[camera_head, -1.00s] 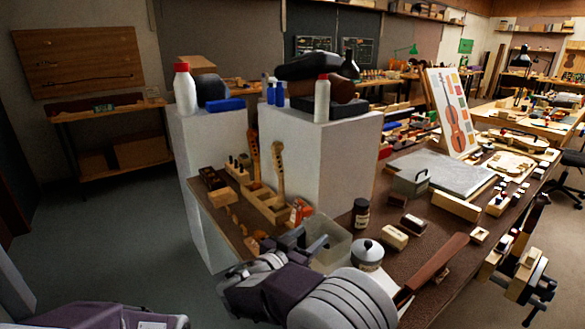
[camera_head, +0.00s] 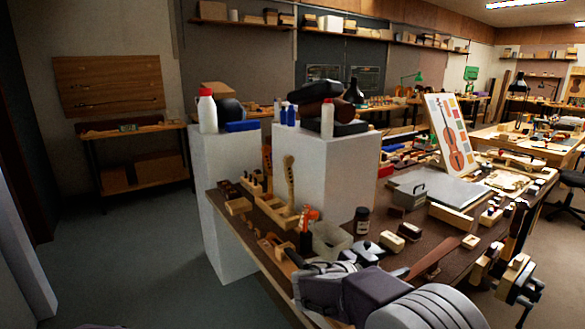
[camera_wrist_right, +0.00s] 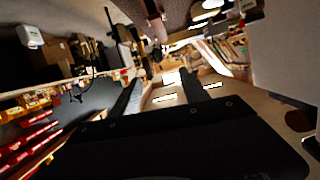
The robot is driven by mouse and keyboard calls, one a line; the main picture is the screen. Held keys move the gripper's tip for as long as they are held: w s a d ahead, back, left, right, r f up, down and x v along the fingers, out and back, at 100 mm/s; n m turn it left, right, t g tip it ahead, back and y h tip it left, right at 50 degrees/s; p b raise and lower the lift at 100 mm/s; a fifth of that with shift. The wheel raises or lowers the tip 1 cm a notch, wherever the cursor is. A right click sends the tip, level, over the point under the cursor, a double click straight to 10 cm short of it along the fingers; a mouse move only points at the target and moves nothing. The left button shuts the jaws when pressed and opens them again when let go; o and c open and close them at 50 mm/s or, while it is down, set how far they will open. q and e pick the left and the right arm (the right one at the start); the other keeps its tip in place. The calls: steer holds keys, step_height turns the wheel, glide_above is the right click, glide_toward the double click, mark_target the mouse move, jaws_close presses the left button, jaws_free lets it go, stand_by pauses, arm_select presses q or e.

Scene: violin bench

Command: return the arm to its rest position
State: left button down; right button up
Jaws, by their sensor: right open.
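My right arm comes in from the bottom right of the head view. Its gripper (camera_head: 318,262) is over the near edge of the bench (camera_head: 262,262), close to a clear open bin (camera_head: 330,240). In the right wrist view the two dark fingers of the gripper (camera_wrist_right: 158,92) stand apart with nothing visible between them. I cannot tell from the head view whether the fingers touch anything on the bench. My left gripper is outside the pictures.
Two white pedestals (camera_head: 222,195) with bottles stand behind the bench's left end. A wooden rack (camera_head: 283,208), a dark jar (camera_head: 362,220), small blocks and a brown wooden piece (camera_head: 432,260) lie around my gripper. The floor at left (camera_head: 130,255) is clear.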

steer(key=s+d+f+g+y, duration=0.25)
steer(key=s+d+f, duration=0.2)
steer(key=s, duration=0.25)
steer(key=s+d+f+g+y, duration=0.1)
steer(key=s+d+f+g, duration=0.25)
steer(key=s+f, duration=0.3)
steer(key=s+a+f+n+g+y, duration=0.1)
steer(key=s+a+f+n+y, duration=0.85)
steer(key=a, duration=0.35)
step_height(320, 180, up, 22)
steer(key=n+p, duration=0.2)
steer(key=p, duration=2)
steer(key=shift+w+p, duration=0.25)
steer(key=shift+p, duration=0.1)
steer(key=shift+r, duration=0.1)
